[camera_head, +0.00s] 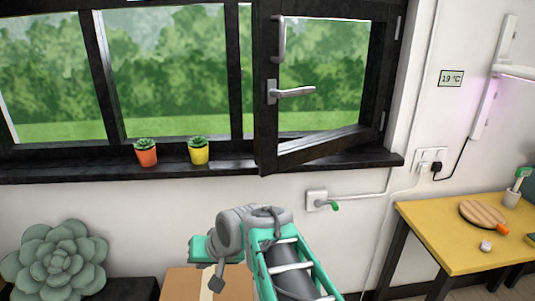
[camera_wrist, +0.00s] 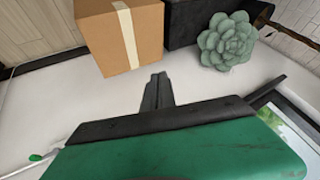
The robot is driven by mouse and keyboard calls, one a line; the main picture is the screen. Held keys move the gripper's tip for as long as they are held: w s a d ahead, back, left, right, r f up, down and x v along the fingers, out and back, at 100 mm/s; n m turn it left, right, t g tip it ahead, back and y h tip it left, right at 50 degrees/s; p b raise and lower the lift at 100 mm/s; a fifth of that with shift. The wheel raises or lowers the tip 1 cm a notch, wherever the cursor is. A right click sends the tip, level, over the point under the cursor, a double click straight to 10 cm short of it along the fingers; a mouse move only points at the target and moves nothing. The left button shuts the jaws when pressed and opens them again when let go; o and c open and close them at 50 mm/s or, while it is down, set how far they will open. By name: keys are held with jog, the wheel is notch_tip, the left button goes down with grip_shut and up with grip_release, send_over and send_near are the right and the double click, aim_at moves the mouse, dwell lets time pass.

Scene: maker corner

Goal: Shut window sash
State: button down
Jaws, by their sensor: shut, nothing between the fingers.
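The window sash (camera_head: 266,130) has a black frame and stands open, swung inward from its hinges on the right side of the window. Its grey lever handle (camera_head: 292,92) sits on the sash's left edge and points right. My gripper (camera_wrist: 157,80) is shut and empty in the wrist view, with its fingers together. In the head view my arm is below the sill, lower and left of the sash, apart from it; the fingertips are hard to make out there. A piece of the window (camera_wrist: 290,122) shows at the right edge of the wrist view.
An orange pot (camera_head: 147,156) and a yellow pot (camera_head: 199,154) with plants stand on the black sill (camera_head: 85,170), left of the sash. A cardboard box (camera_wrist: 122,40) and a large succulent (camera_wrist: 228,42) are below. A yellow table (camera_head: 445,235) stands at right.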

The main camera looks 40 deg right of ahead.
jog(key=w+d+r+m+t, duration=0.2)
jog(key=d+m, duration=0.1)
jog(key=d, duration=0.3)
jog(key=w+d+r+m+t, duration=0.1)
jog(key=d+r+m+t, duration=0.15)
jog(key=d, duration=0.25)
jog(key=m+t+h+b, duration=0.2)
jog(key=m+t+h, duration=0.3)
jog(key=m, duration=0.4)
send_near(267, 149)
jog(key=shift+n+t+y, duration=0.25)
jog(key=shift+t+y, duration=0.4)
jog(key=shift+y, duration=0.05)
jog(key=w+p, duration=0.1)
jog(key=w, duration=0.1)
jog(key=w+d+p, duration=0.1)
jog(key=w, duration=0.1)
jog(key=w+p, duration=0.1)
jog(key=w, duration=0.1)
jog(key=shift+w+d+f, duration=0.25)
jog(key=shift+w+f, duration=0.05)
jog(key=shift+f, duration=0.1)
